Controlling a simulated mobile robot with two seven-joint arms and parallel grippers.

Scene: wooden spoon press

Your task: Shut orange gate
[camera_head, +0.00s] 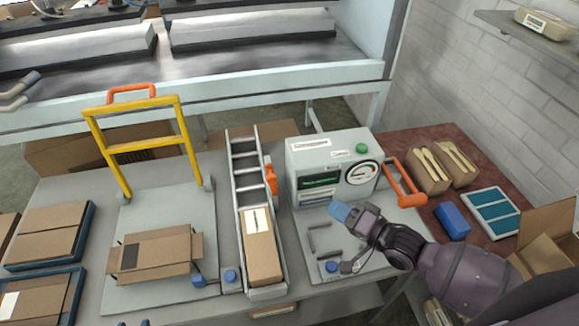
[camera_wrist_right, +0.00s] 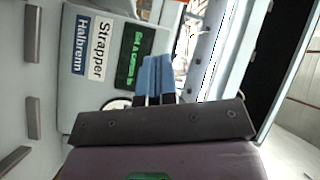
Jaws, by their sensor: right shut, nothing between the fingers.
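An orange U-shaped bar (camera_head: 405,186), which looks like the gate, sticks out at the right side of the grey strapping machine (camera_head: 340,160). The machine has a green button, a dial and a screen. My right gripper (camera_head: 346,214), with blue fingertips, is in front of the machine above its base plate, left of the orange bar and apart from it. Its fingers (camera_wrist_right: 154,78) are shut and empty in the right wrist view, facing the machine front with its label (camera_wrist_right: 88,45) and green screen (camera_wrist_right: 134,58). The orange bar is not recognisable there. My left gripper is not in view.
A smaller orange part (camera_head: 271,178) sits beside the roller lane (camera_head: 240,160), which holds a long box (camera_head: 262,245).

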